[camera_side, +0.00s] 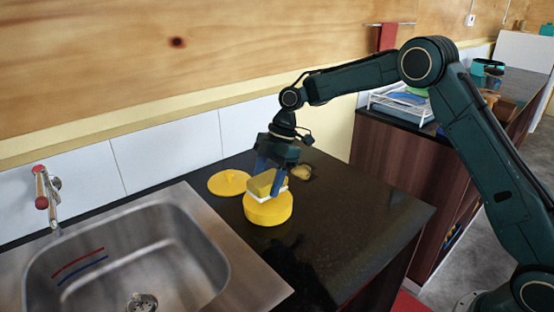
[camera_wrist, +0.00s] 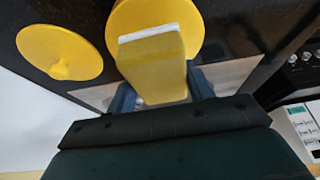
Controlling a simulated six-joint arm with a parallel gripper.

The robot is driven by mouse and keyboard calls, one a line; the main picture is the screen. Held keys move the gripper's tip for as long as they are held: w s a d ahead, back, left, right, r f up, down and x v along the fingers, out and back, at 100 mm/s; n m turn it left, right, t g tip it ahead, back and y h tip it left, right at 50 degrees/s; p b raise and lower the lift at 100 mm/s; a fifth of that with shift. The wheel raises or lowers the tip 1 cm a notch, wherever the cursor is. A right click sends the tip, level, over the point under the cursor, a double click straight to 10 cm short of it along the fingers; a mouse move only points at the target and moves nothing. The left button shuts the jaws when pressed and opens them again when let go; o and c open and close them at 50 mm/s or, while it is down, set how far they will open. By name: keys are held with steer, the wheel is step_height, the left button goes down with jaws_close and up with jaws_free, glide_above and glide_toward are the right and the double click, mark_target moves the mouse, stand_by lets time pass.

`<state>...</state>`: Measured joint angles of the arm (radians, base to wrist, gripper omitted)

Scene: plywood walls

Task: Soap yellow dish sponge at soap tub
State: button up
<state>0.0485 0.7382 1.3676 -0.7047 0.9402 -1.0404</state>
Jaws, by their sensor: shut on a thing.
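The yellow dish sponge (camera_side: 263,184) has a white layer along its lower side. My gripper (camera_side: 270,178) is shut on it. In the wrist view the sponge (camera_wrist: 155,68) sits between the two blue fingers (camera_wrist: 160,88). The soap tub (camera_side: 268,208) is a round yellow tub on the dark counter, and the sponge is at its top. I cannot tell whether the sponge touches the soap, as the tub's opening is hidden. The tub (camera_wrist: 189,22) is partly behind the sponge in the wrist view. A round yellow lid (camera_side: 226,183) with a knob lies flat beside the tub.
A steel sink (camera_side: 130,255) with a tap (camera_side: 45,195) is on the left. A small brownish thing (camera_side: 301,173) lies behind the tub near the wall. The dark counter (camera_side: 365,220) is clear to the right. A white dish rack (camera_side: 402,103) stands on the further counter.

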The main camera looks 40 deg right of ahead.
mark_target(268, 179)
steer(key=shift+r, duration=2.25)
steer(key=shift+s+m, duration=0.1)
steer(key=shift+m, duration=0.3)
steer(key=m+t, duration=0.1)
steer(key=m, duration=0.1)
steer(key=s+d+m, duration=0.1)
steer(key=m, duration=0.1)
steer(key=shift+d+r+t+h, duration=0.2)
steer(key=shift+t+h, duration=0.1)
steer(key=shift+t, duration=0.1)
steer(key=s+d+m+t+h, duration=0.2)
steer(key=s+d+m, duration=0.4)
steer(key=m, duration=0.4)
steer(key=shift+d+f+t+h, duration=0.3)
steer(key=shift+d+f, duration=0.15)
steer(key=shift+d, duration=0.4)
